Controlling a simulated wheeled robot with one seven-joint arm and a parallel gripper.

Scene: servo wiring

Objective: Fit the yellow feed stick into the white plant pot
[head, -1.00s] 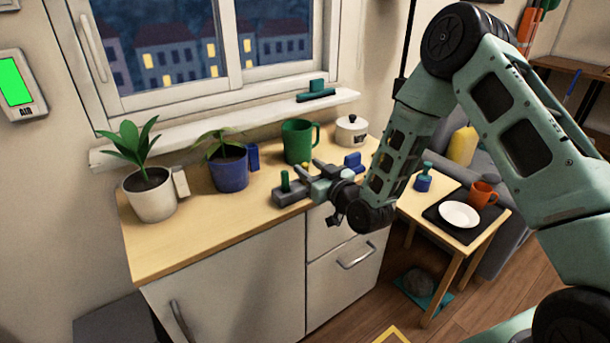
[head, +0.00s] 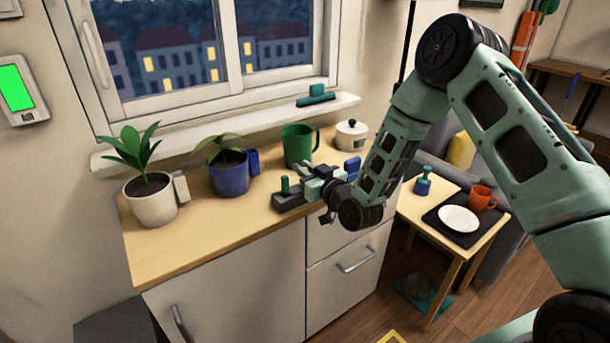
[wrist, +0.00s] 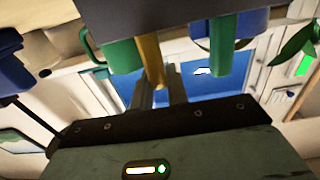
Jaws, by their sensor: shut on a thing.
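The white plant pot (head: 152,207) stands upright at the left end of the counter, with a leafy plant and a small white sleeve (head: 181,187) on its right side. My gripper (head: 322,178) is low over the grey holder (head: 288,203), far right of the pot. In the wrist view, my gripper (wrist: 161,88) is shut on the free end of the yellow feed stick (wrist: 150,60). The head view hides the yellow stick.
A blue pot (head: 230,178) with a blue sleeve (head: 253,161) stands between the white pot and the holder. A green mug (head: 297,146) and white lidded pot (head: 351,134) stand behind my gripper. The counter front (head: 200,240) is clear.

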